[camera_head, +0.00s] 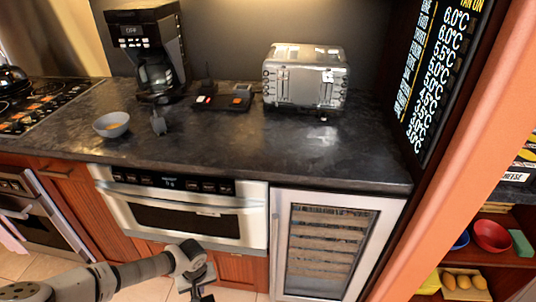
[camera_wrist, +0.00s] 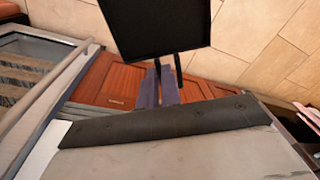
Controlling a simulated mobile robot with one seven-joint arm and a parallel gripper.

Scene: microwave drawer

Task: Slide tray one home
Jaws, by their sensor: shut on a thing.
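A flat, black, square tray-like thing (camera_wrist: 155,25) with a thin rim fills the top middle of the wrist view. I see no number on it, so I cannot tell if it is tray one. The two narrow fingers of my gripper (camera_wrist: 168,72) meet its lower edge and appear shut on it. In the head view my gripper (camera_head: 199,288) points down at the bottom edge, in front of the lower cabinets. What it holds is mostly cut off there. The steel microwave drawer (camera_head: 245,228) sits under the counter, above my gripper, and looks closed.
A glass-door cooler (camera_head: 280,245) stands right of the drawer; its handle side also shows in the wrist view (camera_wrist: 40,105). The dark counter (camera_head: 240,150) carries a bowl (camera_head: 112,125), coffee maker (camera_head: 150,50) and toaster (camera_head: 306,78). Open shelves (camera_head: 470,245) stand at the right. Tiled floor (camera_wrist: 250,45) is clear.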

